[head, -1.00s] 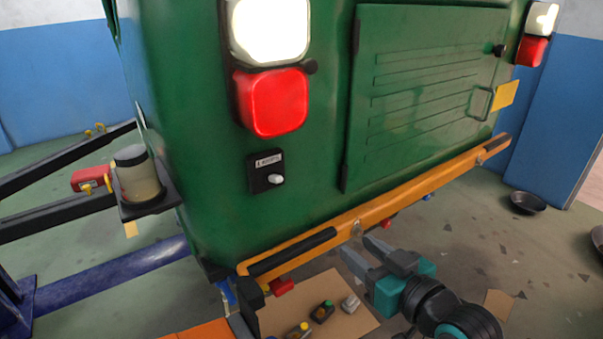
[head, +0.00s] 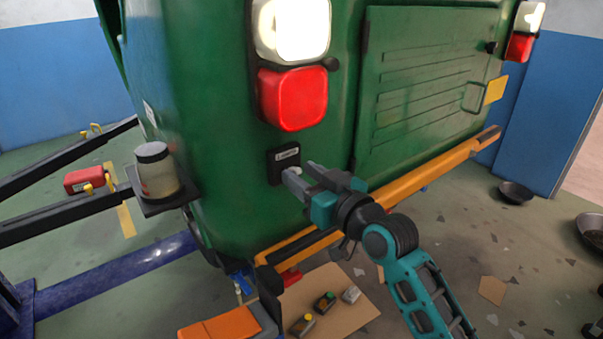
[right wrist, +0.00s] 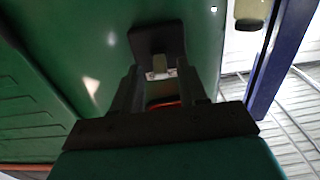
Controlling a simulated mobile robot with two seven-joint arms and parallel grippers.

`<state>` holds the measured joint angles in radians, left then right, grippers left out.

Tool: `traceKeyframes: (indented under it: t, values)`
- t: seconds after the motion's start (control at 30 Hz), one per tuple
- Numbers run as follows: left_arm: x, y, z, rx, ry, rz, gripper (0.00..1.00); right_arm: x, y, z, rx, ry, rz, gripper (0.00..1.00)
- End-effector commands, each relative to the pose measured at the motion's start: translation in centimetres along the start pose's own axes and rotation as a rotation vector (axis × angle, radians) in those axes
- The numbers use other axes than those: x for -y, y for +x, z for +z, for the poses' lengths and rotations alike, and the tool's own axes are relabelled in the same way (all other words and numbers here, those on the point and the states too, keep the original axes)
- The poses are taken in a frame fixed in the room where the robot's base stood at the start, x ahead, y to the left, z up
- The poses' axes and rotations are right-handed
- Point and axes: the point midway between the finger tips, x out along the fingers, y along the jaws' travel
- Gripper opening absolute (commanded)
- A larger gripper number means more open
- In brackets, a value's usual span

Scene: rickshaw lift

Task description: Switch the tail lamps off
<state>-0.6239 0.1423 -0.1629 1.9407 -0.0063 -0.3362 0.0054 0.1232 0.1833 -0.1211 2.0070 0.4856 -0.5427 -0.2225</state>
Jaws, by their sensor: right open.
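A black switch plate (head: 281,156) with a pale label sits on the green rear body below the left lamps. In the head view my right gripper (head: 302,171) is in front of its lower part and mostly hides the knob. In the right wrist view the plate (right wrist: 155,38) is ahead of the open fingers (right wrist: 158,78), with the small knob (right wrist: 159,73) between the tips; contact cannot be told. The left white lamp (head: 292,30) glows above a bright red lamp (head: 293,98). A right white lamp (head: 529,16) also glows above a red one (head: 520,47). My left gripper is not in view.
An orange bumper (head: 430,168) runs below the rear door (head: 425,85), close under my right arm. Black lift arms (head: 75,212) stand at left, with a jar (head: 157,172) on a bracket. Small items lie on a cardboard sheet (head: 350,318).

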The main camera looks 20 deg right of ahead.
Motion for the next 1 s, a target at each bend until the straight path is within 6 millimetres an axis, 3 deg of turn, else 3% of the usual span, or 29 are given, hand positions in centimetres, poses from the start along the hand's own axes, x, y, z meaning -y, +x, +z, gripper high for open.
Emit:
traceKeyframes:
  t: [0.4,0.83,1.0]
  values:
    - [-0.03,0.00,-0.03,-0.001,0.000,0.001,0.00,0.03,0.95,-0.02,-0.001,-0.001,0.000,0.43]
    - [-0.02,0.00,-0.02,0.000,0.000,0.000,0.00,0.02,0.92,-0.01,0.000,0.000,0.000,0.02]
    - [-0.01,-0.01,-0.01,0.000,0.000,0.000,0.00,0.01,0.92,0.00,0.000,0.000,0.000,0.00]
